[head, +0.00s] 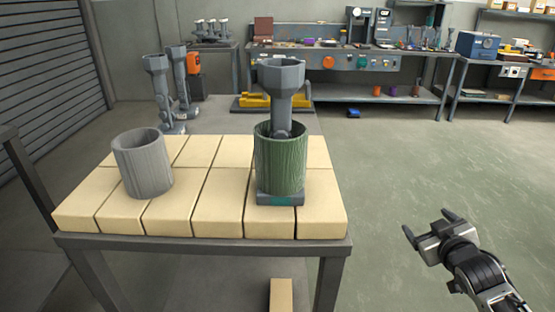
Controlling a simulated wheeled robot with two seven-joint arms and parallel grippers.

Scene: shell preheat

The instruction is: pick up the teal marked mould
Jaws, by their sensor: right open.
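A grey mould with a wide funnel cup (281,77) stands upright on the brick-topped table. Its stem goes down into a dark green ribbed sleeve (280,165), which hides the lower part. Below the sleeve is a grey base (265,198) with a teal mark on its front. My right gripper (430,225) is open and empty, right of the table and well apart from the mould, over the floor. My left gripper is not in view.
An empty-looking grey sleeve (143,165) stands on the left of the brick tabletop (216,205). Two more grey funnel-topped moulds (157,85) stand behind it. A workbench (340,58) lines the back wall. The green floor (400,165) right of the table is mostly clear.

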